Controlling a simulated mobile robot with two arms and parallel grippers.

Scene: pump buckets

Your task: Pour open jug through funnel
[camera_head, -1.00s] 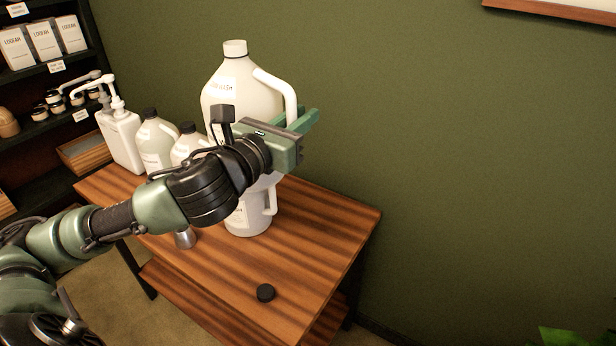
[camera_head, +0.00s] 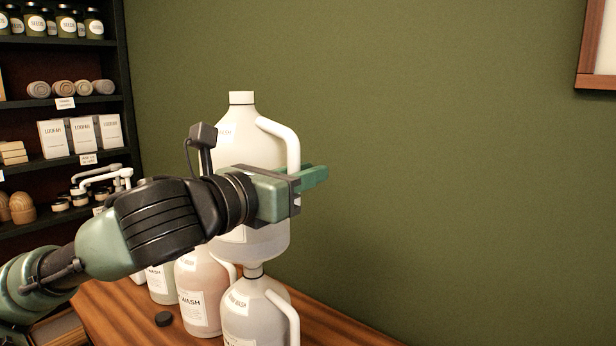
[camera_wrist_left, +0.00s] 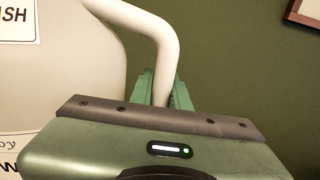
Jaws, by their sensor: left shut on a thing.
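My left gripper (camera_head: 300,180) is shut on the handle of a large whitish jug (camera_head: 235,130), holding it upright with its neck at the top. I cannot tell whether that neck is open. The wrist view shows the jug's side (camera_wrist_left: 70,80) at left and its handle (camera_wrist_left: 165,60) running down between the green fingers. Below it in the head view is a smaller whitish jug (camera_head: 245,308) on the table, its neck just under the held jug's base; I cannot tell whether they touch. No funnel is clearly visible. My right gripper is not in view.
A pinkish jug (camera_head: 200,300) and a pale green jug (camera_head: 160,283) stand on the wooden table (camera_head: 110,315) left of the smaller jug. A black cap (camera_head: 163,319) lies nearby. Stocked dark shelves (camera_head: 75,105) stand at left.

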